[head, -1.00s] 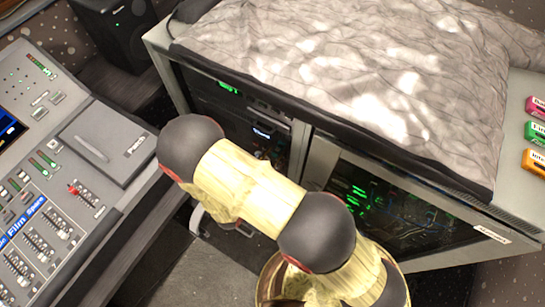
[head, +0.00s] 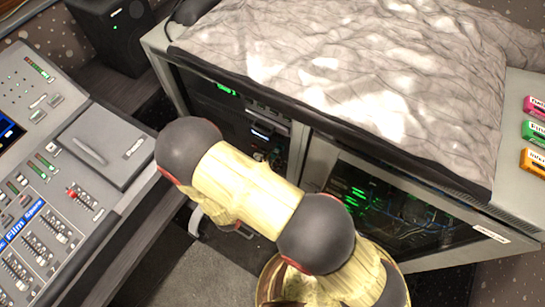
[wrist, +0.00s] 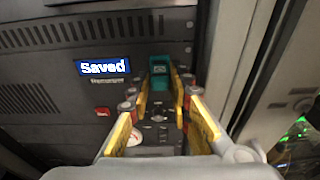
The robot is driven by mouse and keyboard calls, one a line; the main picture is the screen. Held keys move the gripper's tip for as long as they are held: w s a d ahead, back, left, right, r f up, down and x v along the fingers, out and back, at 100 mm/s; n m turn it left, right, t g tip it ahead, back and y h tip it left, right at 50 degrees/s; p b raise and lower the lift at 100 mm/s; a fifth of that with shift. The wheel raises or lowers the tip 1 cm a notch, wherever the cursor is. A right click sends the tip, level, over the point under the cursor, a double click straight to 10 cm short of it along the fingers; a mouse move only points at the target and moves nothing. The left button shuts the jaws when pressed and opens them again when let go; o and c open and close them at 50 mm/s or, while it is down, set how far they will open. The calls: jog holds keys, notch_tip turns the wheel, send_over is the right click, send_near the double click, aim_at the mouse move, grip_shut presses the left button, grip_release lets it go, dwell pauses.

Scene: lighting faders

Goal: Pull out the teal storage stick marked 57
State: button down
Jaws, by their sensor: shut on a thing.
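In the wrist view, the teal storage stick (wrist: 159,68) stands out from a dark equipment panel (wrist: 50,95), right of a small blue screen that reads "Saved". Its number is too small to read. My gripper (wrist: 159,90) is shut on the teal stick, with one yellow-padded finger on either side of it. I cannot tell how deep the stick sits in the panel. In the head view, the gripper and the stick are hidden behind my own arm.
A lighting console (head: 60,190) stands at the left. A grey rack cabinet (head: 310,160) carries a crumpled grey cloth (head: 350,60). Pink, green and orange labelled sticks (head: 534,131) lie on its right end. A black speaker (head: 110,35) stands at the back left.

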aim_at(273, 158)
jog(key=shift+s+a, duration=0.1)
jog(key=shift+a, duration=0.05)
jog(key=shift+f+v, duration=0.2)
jog(key=shift+v, duration=0.85)
jog(key=shift+f+v, duration=0.15)
jog(key=shift+v, duration=0.9)
